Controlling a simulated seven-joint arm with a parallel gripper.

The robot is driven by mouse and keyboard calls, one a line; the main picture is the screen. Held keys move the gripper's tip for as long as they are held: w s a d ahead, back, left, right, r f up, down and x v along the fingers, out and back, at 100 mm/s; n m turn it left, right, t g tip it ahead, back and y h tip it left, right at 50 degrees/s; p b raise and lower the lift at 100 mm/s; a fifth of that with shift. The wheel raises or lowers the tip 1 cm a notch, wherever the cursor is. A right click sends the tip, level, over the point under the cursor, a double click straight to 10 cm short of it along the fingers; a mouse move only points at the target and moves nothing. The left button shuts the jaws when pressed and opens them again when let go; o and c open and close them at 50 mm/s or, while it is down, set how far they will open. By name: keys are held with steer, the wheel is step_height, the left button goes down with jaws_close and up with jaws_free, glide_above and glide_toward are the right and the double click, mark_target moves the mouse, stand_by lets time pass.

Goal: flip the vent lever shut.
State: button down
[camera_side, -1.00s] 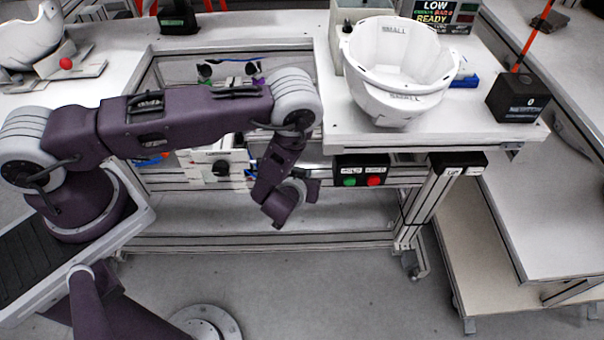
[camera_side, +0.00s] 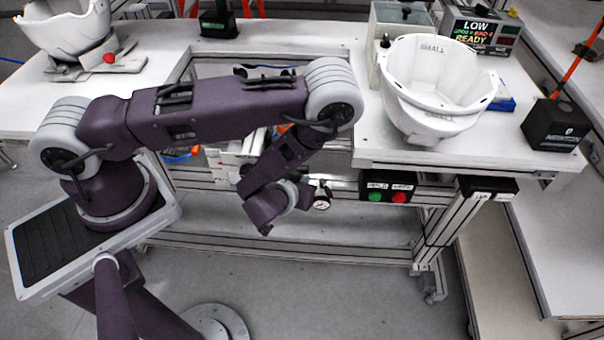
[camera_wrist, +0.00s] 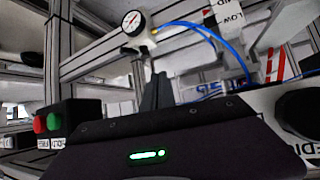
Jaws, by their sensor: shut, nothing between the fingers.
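My gripper shows in the wrist view as dark fingers (camera_wrist: 157,92) held together, with nothing between them. They point toward a small round gauge (camera_wrist: 132,22) and a blue hose. Contact with anything cannot be told. In the side view my purple forearm hangs down in front of the bench's open frame, and the fingers are hidden. The gauge also shows there (camera_side: 322,195), just right of my wrist. I cannot make out the vent lever for certain in either view.
A button box with green and red buttons (camera_side: 388,188) hangs under the bench edge; it is at left in the wrist view (camera_wrist: 52,120). A labelled white panel with a dark knob (camera_wrist: 300,108) is at right. A white helmet shell (camera_side: 432,85) stands on the bench top (camera_side: 400,148).

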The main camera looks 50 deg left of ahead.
steer(key=s+d+r+m+g+h, duration=0.1)
steer(key=d+r+g+h, duration=0.2)
steer(key=r, duration=1)
steer(key=d+r+g+h, duration=0.1)
steer(key=d+r+h, duration=0.3)
steer(key=r, duration=0.9)
steer(key=s+a+r+m+y, duration=0.1)
steer(key=s+a+r+m, duration=0.1)
steer(key=s+r, duration=0.4)
steer(key=s+a+r+m+y, duration=0.1)
steer(key=s+a+r, duration=0.3)
steer(key=s, duration=1)
step_height(320, 180, up, 2)
steer(key=shift+a+r+m, duration=0.1)
steer(key=shift+a+m, duration=0.25)
steer(key=shift+m, duration=0.55)
